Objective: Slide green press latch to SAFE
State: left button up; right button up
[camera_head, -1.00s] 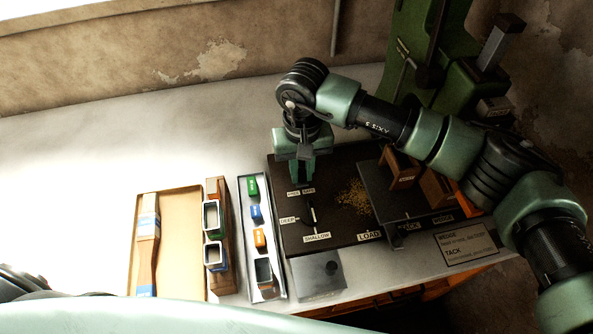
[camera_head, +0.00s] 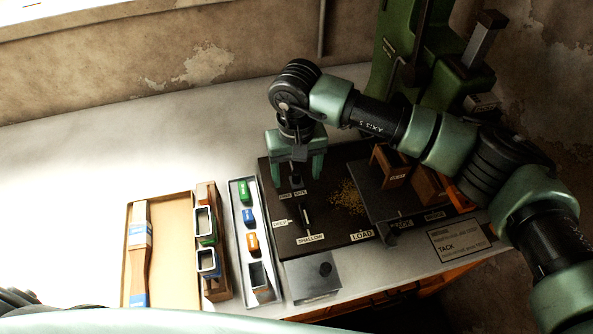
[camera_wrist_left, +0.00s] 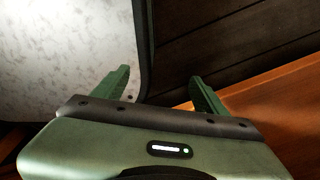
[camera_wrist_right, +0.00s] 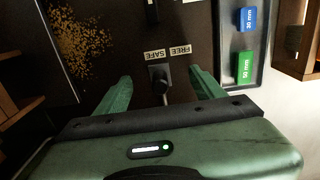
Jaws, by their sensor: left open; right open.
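The latch, a small dark knob (camera_wrist_right: 159,77), stands on the black board (camera_head: 335,238) beside the FREE label (camera_wrist_right: 180,49) and the SAFE label (camera_wrist_right: 138,55). In the right wrist view it sits near the line between the two labels, so its exact setting is hard to tell. My right gripper (camera_head: 297,172) is open over the board, with one finger on each side of the knob and gaps showing. My left gripper (camera_wrist_left: 159,76) is open and empty in the left wrist view. The green press (camera_head: 420,60) stands behind my right arm, partly hidden.
A narrow tray (camera_head: 240,230) with green, blue and orange blocks lies left of the board. Further left are a rack with metal frames (camera_head: 206,245) and a tan tray (camera_head: 170,210) holding a brush. A DEEP/SHALLOW slot lever (camera_head: 306,217) is close in front of my right gripper.

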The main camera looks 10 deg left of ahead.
jog(key=shift+r+p, duration=1.2)
jog(key=shift+r, duration=2.8)
jog(key=shift+c, duration=0.4)
